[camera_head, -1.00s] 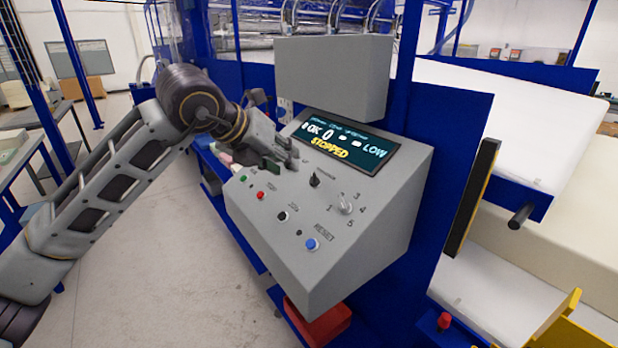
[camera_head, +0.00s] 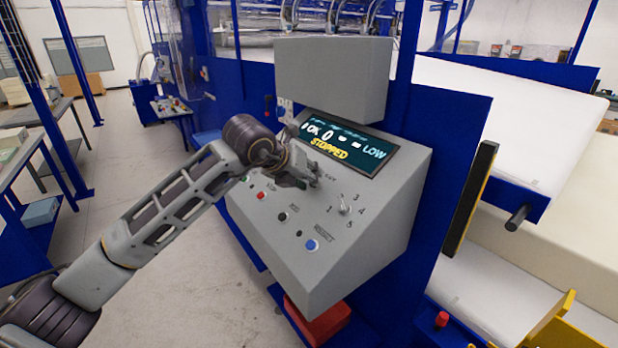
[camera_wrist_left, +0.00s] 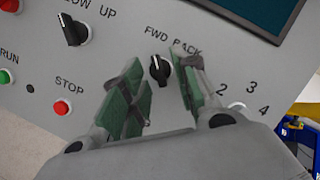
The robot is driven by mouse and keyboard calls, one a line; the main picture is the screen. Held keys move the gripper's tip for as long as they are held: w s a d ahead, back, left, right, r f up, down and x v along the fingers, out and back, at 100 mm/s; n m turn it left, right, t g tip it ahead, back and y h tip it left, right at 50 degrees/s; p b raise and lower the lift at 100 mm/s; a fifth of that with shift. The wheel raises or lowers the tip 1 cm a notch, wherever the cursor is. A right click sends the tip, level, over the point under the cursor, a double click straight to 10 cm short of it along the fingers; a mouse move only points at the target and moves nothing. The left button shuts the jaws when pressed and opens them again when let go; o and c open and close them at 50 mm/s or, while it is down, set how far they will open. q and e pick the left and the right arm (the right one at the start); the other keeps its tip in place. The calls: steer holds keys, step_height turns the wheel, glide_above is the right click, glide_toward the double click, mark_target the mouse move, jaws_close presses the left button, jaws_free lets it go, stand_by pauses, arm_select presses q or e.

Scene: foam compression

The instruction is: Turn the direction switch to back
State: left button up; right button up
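The direction switch (camera_wrist_left: 160,70) is a small black knob under the labels FWD and BACK on the grey control panel (camera_head: 345,255). In the left wrist view its pointer stands close to upright; I cannot tell exactly which label it points to. My left gripper (camera_wrist_left: 158,95) is open, with one green-padded finger on each side of the knob and gaps to both. In the head view the left gripper (camera_head: 305,180) is over the panel's upper left part and hides the switch. My right gripper is not in view.
Near the switch are a larger black knob (camera_wrist_left: 74,30), a red STOP button (camera_wrist_left: 62,107) and a numbered selector (camera_head: 345,207). A blue RESET button (camera_head: 312,245) sits lower. The display (camera_head: 345,147) reads STOPPED. A grey box (camera_head: 333,78) overhangs the panel.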

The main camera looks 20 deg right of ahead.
arm_select(q)
steer(key=shift+w+d+f, duration=0.2)
steer(key=shift+d+f, duration=0.05)
steer(key=shift+f, duration=0.05)
jaws_close()
